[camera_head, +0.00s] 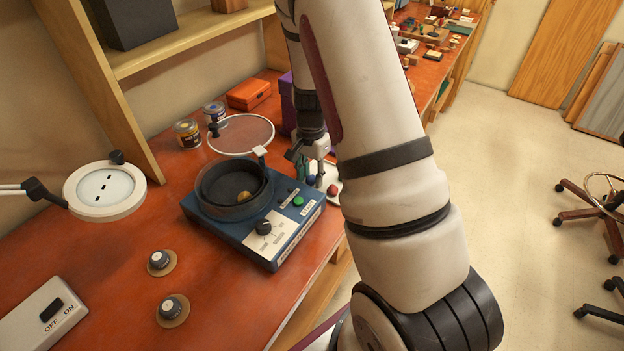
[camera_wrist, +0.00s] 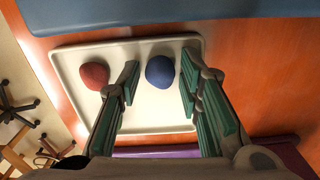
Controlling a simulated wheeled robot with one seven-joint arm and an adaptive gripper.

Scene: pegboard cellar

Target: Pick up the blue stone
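The blue stone (camera_wrist: 160,72) lies on a white tray (camera_wrist: 70,62) in the wrist view. My gripper (camera_wrist: 158,85) is open, with one finger on each side of the blue stone and a visible gap to each. I cannot tell how far above the tray the fingertips are. A red stone (camera_wrist: 95,76) lies on the tray just left of the left finger. In the head view my gripper (camera_head: 314,165) is pointed down beside the blue machine, over the tray (camera_head: 331,171). My arm hides part of the tray there.
The blue machine (camera_head: 278,242) with a round bowl and raised lid (camera_head: 241,134) stands close beside the tray. A purple box (camera_head: 286,95), an orange box (camera_head: 248,94) and two tins stand behind. A magnifier lamp (camera_head: 104,191) is at left.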

